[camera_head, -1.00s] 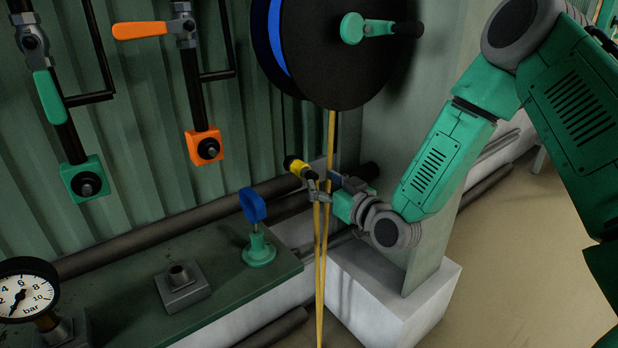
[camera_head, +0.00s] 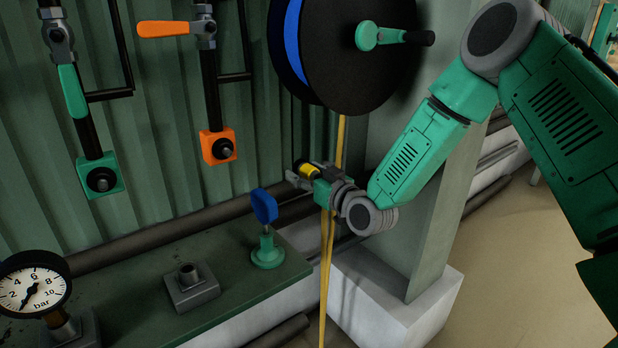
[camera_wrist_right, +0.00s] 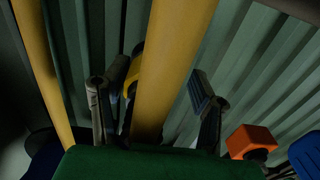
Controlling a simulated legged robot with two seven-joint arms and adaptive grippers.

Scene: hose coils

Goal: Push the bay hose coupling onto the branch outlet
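The yellow coupling (camera_head: 311,172), with a dark end, sits among my right gripper's fingers (camera_head: 296,174), beside the hanging yellow hose (camera_head: 341,140). In the right wrist view, the right gripper's fingers (camera_wrist_right: 155,100) are spread apart. A yellow hose length (camera_wrist_right: 165,65) crosses between them and hides part of the black-banded coupling (camera_wrist_right: 131,75), which lies by the left-hand finger; firm contact is not clear. Candidate outlets are the orange block (camera_head: 208,151) with a dark nozzle, the green block (camera_head: 88,180) with a similar nozzle, and a grey stub (camera_head: 189,272). Which one is the branch outlet is unclear. My left gripper is not in view.
A black hose reel (camera_head: 350,45) hangs above the gripper. A blue-handled green valve (camera_head: 266,250) stands on the ledge (camera_head: 125,290), with a pressure gauge (camera_head: 33,285) at its left. Dark pipes run behind.

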